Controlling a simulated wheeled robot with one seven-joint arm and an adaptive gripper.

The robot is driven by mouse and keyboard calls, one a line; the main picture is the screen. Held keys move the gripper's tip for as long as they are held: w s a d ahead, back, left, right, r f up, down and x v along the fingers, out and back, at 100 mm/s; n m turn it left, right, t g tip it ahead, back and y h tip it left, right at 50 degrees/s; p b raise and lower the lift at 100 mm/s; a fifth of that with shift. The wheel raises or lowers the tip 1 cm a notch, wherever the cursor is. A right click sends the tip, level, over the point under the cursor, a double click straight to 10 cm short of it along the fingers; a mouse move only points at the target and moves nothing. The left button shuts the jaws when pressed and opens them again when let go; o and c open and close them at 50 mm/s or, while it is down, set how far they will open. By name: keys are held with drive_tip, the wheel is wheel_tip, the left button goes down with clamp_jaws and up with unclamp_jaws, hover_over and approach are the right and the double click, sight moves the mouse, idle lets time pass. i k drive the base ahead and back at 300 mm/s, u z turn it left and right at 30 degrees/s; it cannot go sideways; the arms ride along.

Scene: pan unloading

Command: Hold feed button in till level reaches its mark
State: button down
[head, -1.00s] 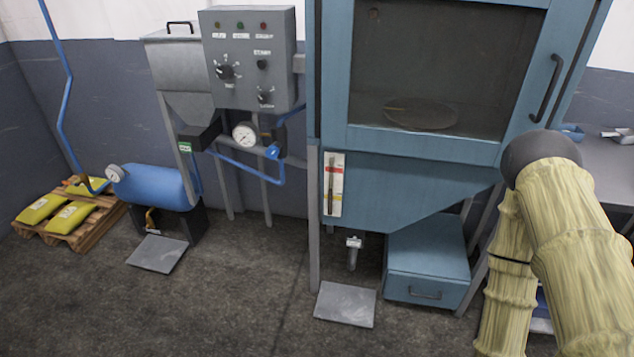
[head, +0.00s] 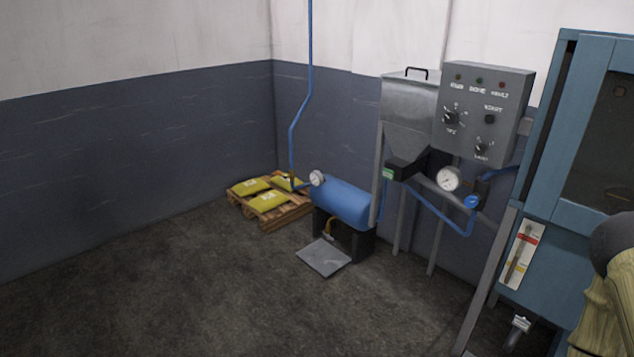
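A small green piece (head: 388,174) with pale marks sits on the end of a black box (head: 408,168) under the grey metal hopper (head: 408,115). I cannot tell if it is the feed button. Only part of my sleeved arm shows at the lower right; my gripper is out of view.
A blue tank (head: 342,201) stands by the wall, with a grey plate (head: 323,257) on the floor before it. Yellow bags lie on a wooden pallet (head: 270,220). The blue cabinet (head: 585,150) fills the right side. The floor at left is clear.

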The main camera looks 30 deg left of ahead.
sight(387, 173)
drive_tip(key=u, duration=0.2)
drive_tip(key=k, duration=0.25)
drive_tip(key=u, duration=0.9)
drive_tip(key=i, duration=0.65)
drive_tip(key=u, duration=1.15)
drive_tip(key=i, duration=1.2)
drive_tip(key=z, duration=0.45)
drive_tip(key=i, duration=0.9)
drive_tip(key=z, duration=1.3)
drive_tip(key=i, duration=0.25)
drive_tip(key=z, duration=0.2)
